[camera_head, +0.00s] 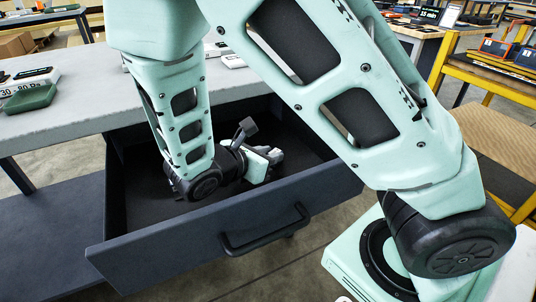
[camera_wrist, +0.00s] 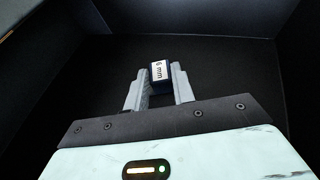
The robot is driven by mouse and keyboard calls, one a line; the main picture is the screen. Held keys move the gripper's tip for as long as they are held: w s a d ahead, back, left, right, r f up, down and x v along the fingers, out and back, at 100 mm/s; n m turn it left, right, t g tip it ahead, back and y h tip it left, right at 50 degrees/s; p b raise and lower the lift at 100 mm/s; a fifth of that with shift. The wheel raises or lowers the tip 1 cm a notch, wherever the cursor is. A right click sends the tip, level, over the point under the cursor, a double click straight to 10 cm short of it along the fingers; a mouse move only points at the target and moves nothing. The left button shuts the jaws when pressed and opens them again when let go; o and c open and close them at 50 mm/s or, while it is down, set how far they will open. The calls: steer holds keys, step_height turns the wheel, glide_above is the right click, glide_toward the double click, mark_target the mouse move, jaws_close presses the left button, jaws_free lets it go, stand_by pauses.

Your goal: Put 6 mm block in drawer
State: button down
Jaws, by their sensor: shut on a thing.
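The 6 mm block (camera_wrist: 160,74) is a small dark blue block with a white label reading "6 mm" in the wrist view. My gripper (camera_wrist: 161,84) is shut on it, one grey finger on each side. The gripper is inside the open drawer (camera_head: 215,242), over its dark floor, and its wrist also shows there in the head view. In the head view I cannot make out the block itself. How far the block is above the drawer floor I cannot tell.
The drawer is pulled out from under a grey worktop (camera_head: 70,100), with a black handle (camera_head: 265,235) on its front. A green case (camera_head: 30,97) and a white labelled thing (camera_head: 36,77) sit on the worktop at left. The drawer floor around the block looks clear.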

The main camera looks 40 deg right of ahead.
steer(key=c, duration=1.2)
jaws_free()
steer(key=shift+o, duration=0.2)
steer(key=shift+a+r, duration=0.15)
steer(key=p+v, duration=0.3)
steer(key=v, duration=0.8)
steer(key=shift+s+a+r, duration=0.1)
steer(key=shift+a+r, duration=0.05)
steer(key=shift+a, duration=0.15)
